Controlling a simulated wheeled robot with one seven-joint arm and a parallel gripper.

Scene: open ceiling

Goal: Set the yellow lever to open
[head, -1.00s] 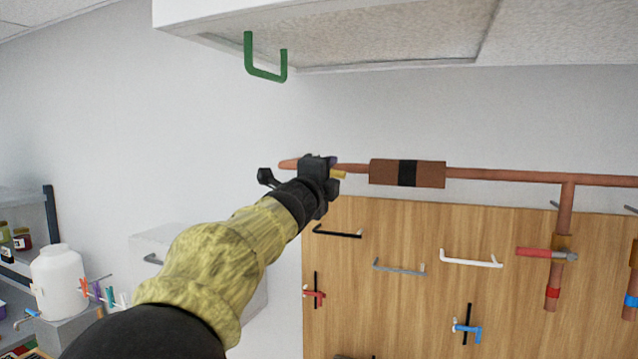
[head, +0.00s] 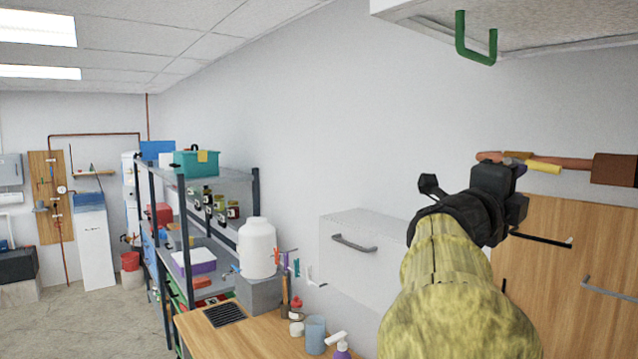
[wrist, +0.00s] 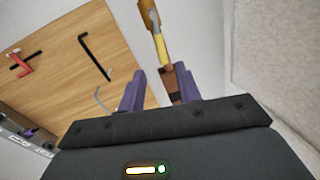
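The yellow lever (head: 543,167) sits on the copper pipe fitting high on the wall, just right of my gripper (head: 500,185) in the head view. Part of the fitting is hidden behind my gripper. In the wrist view the yellow lever (wrist: 161,48) lies just beyond and between the two purple fingertips of my gripper (wrist: 160,69). The fingers are apart, and I see no grip on the lever. Whether a finger touches it I cannot tell.
A brown block (head: 614,169) is on the pipe to the right. A wooden board (head: 540,270) with hooks hangs below. A green handle (head: 476,55) hangs from the overhead cabinet. A white drawer box (head: 360,255) is left of my arm. A shelf rack (head: 255,185) stands further left.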

